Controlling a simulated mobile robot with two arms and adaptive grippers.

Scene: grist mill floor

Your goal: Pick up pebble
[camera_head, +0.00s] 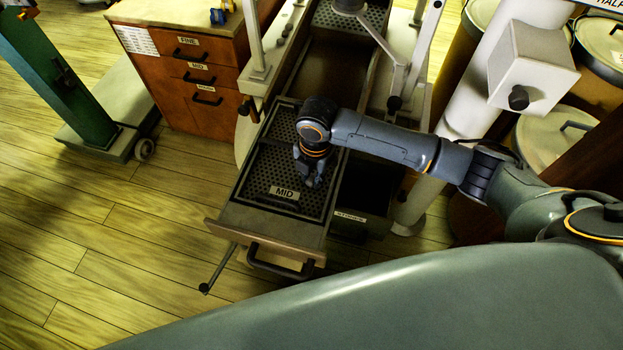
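My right gripper (312,182) points down over the perforated black tray (258,178) labelled MID, which sits in a pulled-out drawer. My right arm comes in from the right and hides part of the tray. The fingertips are small and dark against the tray, so I cannot tell whether they are open or shut, or whether they touch it. I cannot make out a pebble; it may be hidden under the gripper. My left gripper is not in view.
The drawer front (262,248) has a black handle. A rod with a round end (205,288) sticks out in front. An orange drawer cabinet (185,75) stands at the upper left. A white post (460,115) and lidded drums (553,142) stand at right.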

